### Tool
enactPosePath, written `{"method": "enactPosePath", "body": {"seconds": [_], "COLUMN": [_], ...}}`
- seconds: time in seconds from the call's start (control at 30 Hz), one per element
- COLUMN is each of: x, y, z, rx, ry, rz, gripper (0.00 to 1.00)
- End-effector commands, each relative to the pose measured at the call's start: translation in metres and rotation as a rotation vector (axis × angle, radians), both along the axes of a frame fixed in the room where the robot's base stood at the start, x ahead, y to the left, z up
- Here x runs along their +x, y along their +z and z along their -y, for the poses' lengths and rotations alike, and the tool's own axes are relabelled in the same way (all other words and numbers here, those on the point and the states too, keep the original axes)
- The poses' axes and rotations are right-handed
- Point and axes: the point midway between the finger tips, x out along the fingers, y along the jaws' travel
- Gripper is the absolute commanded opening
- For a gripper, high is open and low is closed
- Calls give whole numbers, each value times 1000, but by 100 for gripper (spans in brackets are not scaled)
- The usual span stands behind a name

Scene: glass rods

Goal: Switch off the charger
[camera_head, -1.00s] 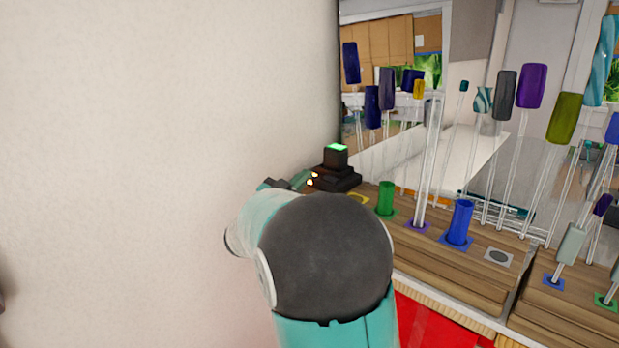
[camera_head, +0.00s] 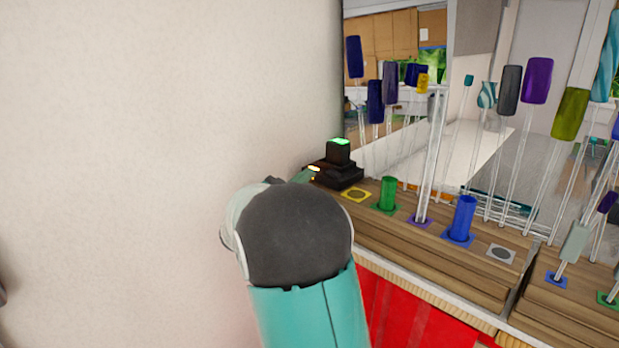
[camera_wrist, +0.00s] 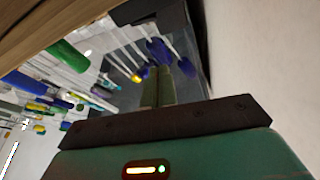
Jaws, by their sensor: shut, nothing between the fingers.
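The charger (camera_head: 338,174) is a black stepped block with a glowing green top. It stands at the far left end of the wooden ledge, against the pale wall. My gripper (camera_wrist: 158,86) shows in the wrist view with its two greenish fingers together and nothing between them. In the head view my arm hides most of the gripper, which is close to the charger's left side. Whether it touches the charger cannot be told. A small yellow-orange glow shows beside the charger's base. A dark block at the top of the wrist view may be part of the charger.
A yellow pad (camera_head: 356,195), a green holder (camera_head: 387,194) and a blue holder (camera_head: 461,218) line the wooden ledge (camera_head: 430,245). Several glass rods with coloured handles stand upright to the right. The pale wall (camera_head: 150,150) closes off the left side.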

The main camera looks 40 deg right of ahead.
Motion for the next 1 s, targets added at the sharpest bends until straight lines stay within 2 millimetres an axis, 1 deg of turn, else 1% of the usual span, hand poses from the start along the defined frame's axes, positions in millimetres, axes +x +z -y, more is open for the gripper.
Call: {"method": "enactPosePath", "body": {"seconds": [0.03, 0.43, 0.53, 0.7, 0.8, 1.0], "x": [-1, 3, 7, 9, 10, 10], "y": [3, 28, 9, -8, -12, -12], "z": [9, 82, 80, 79, 79, 79], "rx": [0, -1, 2, 0, 0, 0], "ry": [-4, -2, 3, 3, 3, 3], "rz": [1, 1, -4, -2, -1, 0], "gripper": [0, 0, 0, 0, 0, 0]}}
